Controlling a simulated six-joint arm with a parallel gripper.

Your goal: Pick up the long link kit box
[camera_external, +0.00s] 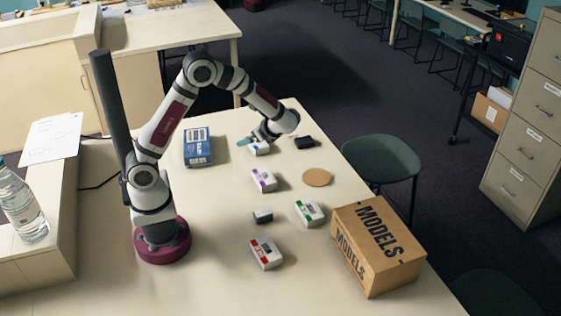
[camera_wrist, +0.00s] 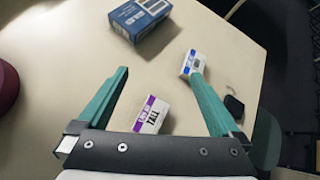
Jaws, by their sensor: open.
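Several small white kit boxes lie on the table, and their print is too small to tell which is the long link kit. One has a purple label (camera_external: 263,180); it also shows between my fingers, near the palm, in the wrist view (camera_wrist: 152,115). A blue-labelled box (camera_external: 260,150) is by my gripper (camera_external: 254,139); in the wrist view it lies at the right fingertip (camera_wrist: 187,62), partly covered by it. A green-labelled box (camera_external: 309,213) and a red-labelled box (camera_external: 266,253) lie nearer the camera. My gripper (camera_wrist: 158,72) is open and empty, with teal fingers.
A larger blue box (camera_external: 197,147) lies left of my gripper. A black object (camera_external: 304,142) is to its right. A round brown disc (camera_external: 317,177), a small dark grey block (camera_external: 263,216) and a cardboard MODELS box (camera_external: 378,245) are also on the table.

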